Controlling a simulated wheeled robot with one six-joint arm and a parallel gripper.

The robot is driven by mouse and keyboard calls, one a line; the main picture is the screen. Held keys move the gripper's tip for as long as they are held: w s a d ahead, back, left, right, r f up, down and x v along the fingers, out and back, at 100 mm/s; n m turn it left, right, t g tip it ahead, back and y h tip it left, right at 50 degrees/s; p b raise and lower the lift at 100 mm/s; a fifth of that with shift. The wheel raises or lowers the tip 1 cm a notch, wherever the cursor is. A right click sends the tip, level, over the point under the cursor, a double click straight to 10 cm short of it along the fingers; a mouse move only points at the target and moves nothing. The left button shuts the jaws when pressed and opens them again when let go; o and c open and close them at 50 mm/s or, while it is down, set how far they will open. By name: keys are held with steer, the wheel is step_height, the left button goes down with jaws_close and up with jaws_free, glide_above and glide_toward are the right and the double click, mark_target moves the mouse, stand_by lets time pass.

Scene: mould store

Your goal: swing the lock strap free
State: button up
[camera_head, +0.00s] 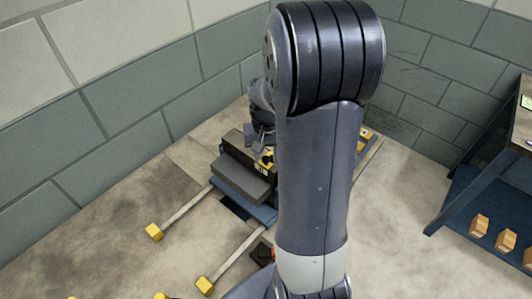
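A dark block-shaped mould (240,178) sits low on the floor by the wall corner, left of my upper arm. Small yellow markings show on its upper right side. The lock strap cannot be made out; the mould's right part is hidden behind my arm. My gripper (263,137) is small and dark over the top of the mould, partly covered by my own arm. I cannot tell whether its fingers are open or shut, or whether they touch anything.
Two pale rails with yellow end blocks (154,232) and (205,285) reach out from under the mould across the floor. A dark blue bench (452,205) with several orange-brown blocks (480,226) on its lower shelf stands at right. Block walls close off the back.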

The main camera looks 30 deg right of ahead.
jaws_close()
steer(key=shift+w, duration=0.1)
stand_by(0.4)
steer(key=w+m, duration=0.1)
steer(key=m, duration=0.1)
steer(key=w+m, duration=0.1)
steer(key=m, duration=0.1)
steer(key=shift+w+a, duration=0.2)
steer(key=shift+w, duration=0.1)
steer(key=w+m, duration=0.1)
steer(key=m, duration=0.1)
steer(key=w+m, duration=0.2)
steer(key=shift+d+m+b, duration=0.3)
steer(key=shift+d+m, duration=0.05)
steer(key=shift+m, duration=0.05)
steer(key=m, duration=0.1)
steer(key=w+d+m, duration=0.1)
steer(key=m, duration=0.1)
steer(key=w+m, duration=0.1)
steer(key=shift+w+d+m, duration=0.15)
steer(key=shift+d+m, duration=0.15)
steer(key=shift+d, duration=0.05)
steer(key=shift+w+d+m, duration=0.4)
steer(key=shift+d+m, duration=0.25)
steer(key=shift+m, duration=0.5)
steer(key=shift+w+d+m, duration=0.4)
steer(key=shift+d+m, duration=0.25)
steer(key=shift+m, duration=0.5)
